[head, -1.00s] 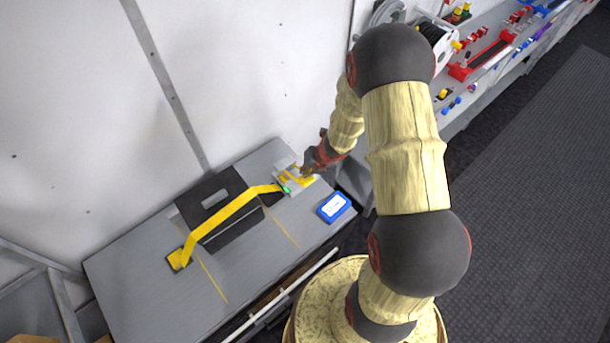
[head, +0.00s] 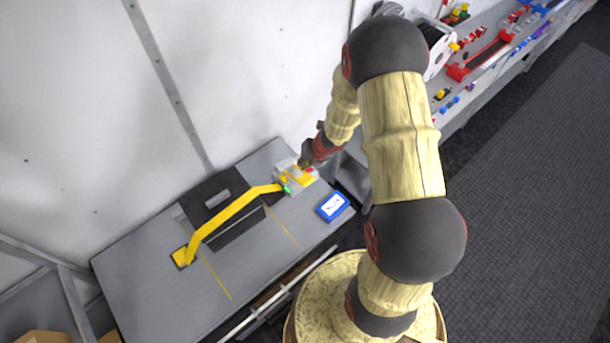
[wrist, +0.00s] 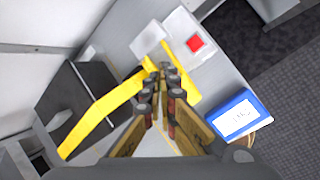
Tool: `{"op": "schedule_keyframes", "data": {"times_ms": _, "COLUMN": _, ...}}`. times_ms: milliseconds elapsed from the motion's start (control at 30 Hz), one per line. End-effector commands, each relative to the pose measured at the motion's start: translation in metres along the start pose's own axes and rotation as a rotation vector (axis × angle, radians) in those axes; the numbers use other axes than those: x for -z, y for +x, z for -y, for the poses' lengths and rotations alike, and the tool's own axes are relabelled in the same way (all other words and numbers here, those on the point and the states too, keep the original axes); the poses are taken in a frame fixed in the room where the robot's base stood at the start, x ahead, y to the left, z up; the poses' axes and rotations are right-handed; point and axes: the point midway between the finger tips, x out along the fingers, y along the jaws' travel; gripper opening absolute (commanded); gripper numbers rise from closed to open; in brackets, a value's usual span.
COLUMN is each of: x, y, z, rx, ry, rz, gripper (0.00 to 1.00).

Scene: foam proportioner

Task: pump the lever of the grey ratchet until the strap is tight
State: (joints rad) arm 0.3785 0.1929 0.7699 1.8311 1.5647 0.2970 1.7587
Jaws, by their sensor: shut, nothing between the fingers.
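The grey ratchet (head: 296,184) sits at the far right part of the grey bench, with yellow parts, a green spot and a red square on it. In the wrist view the pale grey ratchet (wrist: 180,28) shows its red square clearly. The yellow strap (head: 228,216) runs from a yellow anchor at the left, over a black case, to the ratchet; it also shows in the wrist view (wrist: 98,112). My gripper (head: 305,164) is shut and empty at the ratchet's far side. In the wrist view its fingertips (wrist: 161,72) overlap the ratchet's yellow part; I cannot tell if they touch.
The black case (head: 215,190) lies under the strap. A blue-framed white card (head: 332,206) lies right of the ratchet, also in the wrist view (wrist: 239,116). A white wall (head: 80,120) stands behind the bench.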

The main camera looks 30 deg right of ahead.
Motion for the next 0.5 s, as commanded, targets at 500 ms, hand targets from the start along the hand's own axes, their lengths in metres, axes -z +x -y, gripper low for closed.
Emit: {"op": "schedule_keyframes", "data": {"times_ms": 500, "x": -0.011, "y": -0.016, "z": -0.012, "rx": 0.000, "ry": 0.000, "rz": -0.001, "gripper": 0.00}}
